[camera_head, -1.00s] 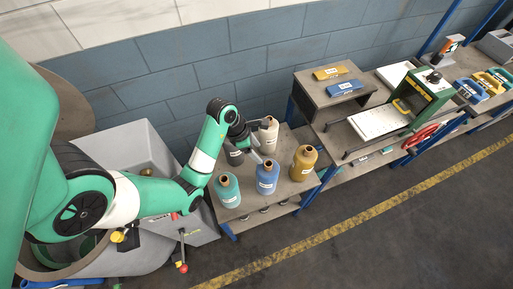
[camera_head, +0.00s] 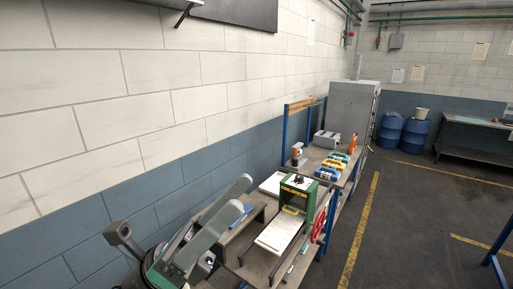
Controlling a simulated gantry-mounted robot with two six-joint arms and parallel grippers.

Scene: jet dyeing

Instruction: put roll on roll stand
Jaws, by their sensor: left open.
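No roll shows in this view, and I cannot make out a roll stand. My right gripper is not in view.
A bench (camera_head: 254,279) bears a green-framed device (camera_head: 298,192) with a white board (camera_head: 282,232) and red handwheel (camera_head: 319,225). Coloured items (camera_head: 330,172) lie on a bench beyond. A grey cabinet (camera_head: 350,112) and blue drums (camera_head: 390,132) stand farther back.

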